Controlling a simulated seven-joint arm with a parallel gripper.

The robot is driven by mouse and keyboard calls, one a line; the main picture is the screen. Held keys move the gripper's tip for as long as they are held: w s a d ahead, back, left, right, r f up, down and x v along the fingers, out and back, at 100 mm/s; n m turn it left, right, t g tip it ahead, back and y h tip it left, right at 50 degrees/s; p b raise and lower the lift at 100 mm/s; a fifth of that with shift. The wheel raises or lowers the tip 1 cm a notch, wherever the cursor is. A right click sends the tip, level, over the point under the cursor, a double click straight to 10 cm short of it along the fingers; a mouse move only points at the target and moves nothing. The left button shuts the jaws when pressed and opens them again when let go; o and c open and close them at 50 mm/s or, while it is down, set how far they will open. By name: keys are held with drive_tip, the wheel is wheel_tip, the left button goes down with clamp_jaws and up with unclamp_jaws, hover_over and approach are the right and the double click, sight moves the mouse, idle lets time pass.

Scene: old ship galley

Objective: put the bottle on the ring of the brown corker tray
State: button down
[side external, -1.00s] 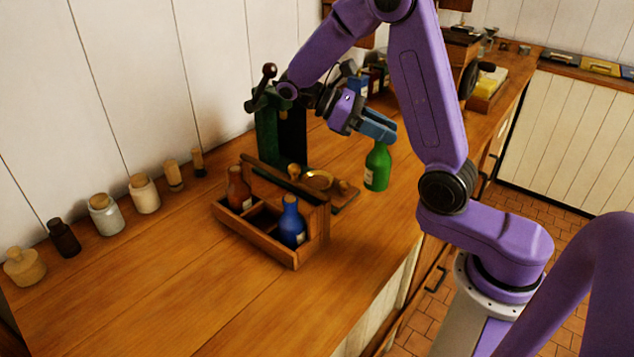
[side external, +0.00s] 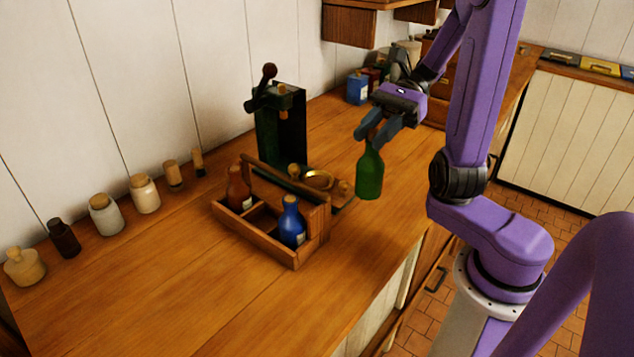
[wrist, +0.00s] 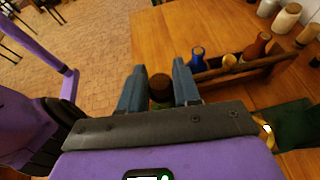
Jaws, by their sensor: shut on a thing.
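My gripper (side external: 374,132) is shut on the neck of a green bottle (side external: 369,176), which hangs upright at the right of the brown corker tray (side external: 346,200). The wrist view shows the bottle's dark top (wrist: 160,83) between my two fingers (wrist: 158,76). The brass ring (side external: 318,180) lies on the tray in front of the dark green corker (side external: 281,130). The ring is empty. The bottle is apart from the ring; its height over the counter is hard to judge.
A wooden carrier (side external: 272,254) with a blue bottle (side external: 292,222) and a brown bottle (side external: 238,188) stands just in front of the tray, partly hiding it. Several jars (side external: 104,214) line the wall. The counter (side external: 330,290) is clear at the front.

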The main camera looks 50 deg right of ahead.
drive_tip(key=w+d+r+m+t+h, duration=0.3)
drive_tip(key=w+r+m+t+h, duration=0.1)
drive_tip(key=m+t, duration=0.35)
drive_tip(key=w+d+f, duration=0.2)
drive_tip(key=w+f, duration=0.2)
drive_tip(key=w, duration=0.5)
drive_tip(key=w+f, duration=0.4)
drive_tip(key=f, duration=0.4)
drive_tip(key=shift+w+d+f+t, duration=0.35)
drive_tip(key=shift+w, duration=0.05)
drive_tip(key=c, duration=0.8)
unclamp_jaws()
drive_tip(key=shift+f, duration=0.1)
